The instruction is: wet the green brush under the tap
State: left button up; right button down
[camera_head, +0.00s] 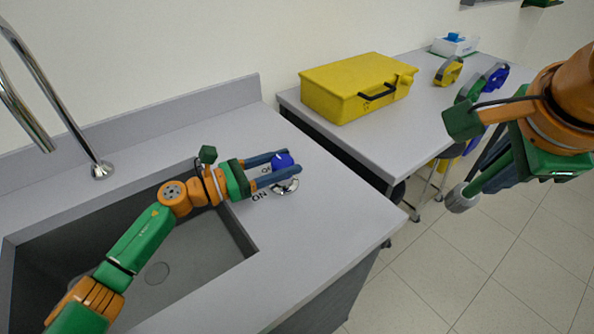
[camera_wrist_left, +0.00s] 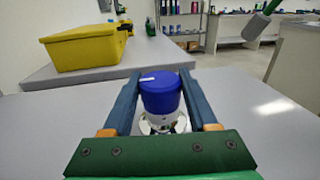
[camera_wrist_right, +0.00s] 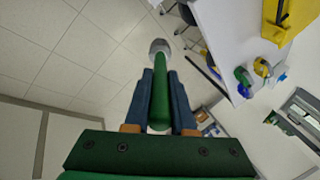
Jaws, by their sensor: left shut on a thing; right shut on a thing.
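The green brush has a green handle (camera_head: 488,178) and a round grey head (camera_head: 461,199). My right gripper (camera_head: 505,165) is shut on the handle, and the brush hangs over the floor, right of the counter. In the right wrist view the handle (camera_wrist_right: 160,98) lies between the fingers with the head (camera_wrist_right: 160,47) beyond. My left gripper (camera_head: 286,163) is shut around the tap's blue knob (camera_head: 283,160) on the counter; the knob also shows in the left wrist view (camera_wrist_left: 160,93). The curved metal tap (camera_head: 72,122) stands at the sink's back. No water shows from its spout.
The grey sink basin (camera_head: 190,262) lies below my left arm. ON lettering (camera_head: 259,195) is beside the knob. A side table (camera_head: 425,115) holds a yellow case (camera_head: 345,84) and several tape rolls. A gap separates counter and table; open floor lies at lower right.

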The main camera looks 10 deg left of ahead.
jog(key=shift+f, duration=0.15)
pick_arm(q)
jog(key=o, duration=1.4)
jog(key=b+v, duration=0.2)
jog(key=v, duration=0.3)
jog(key=b+v, duration=0.2)
jog(key=v, duration=0.4)
jog(key=shift+w+f, duration=0.1)
jog(key=shift+f, duration=0.15)
jog(key=shift+s+a+r, duration=0.25)
jog(key=shift+s+a, duration=0.05)
jog(key=shift+a, duration=0.1)
pick_arm(e)
jog(key=shift+f, duration=2.15)
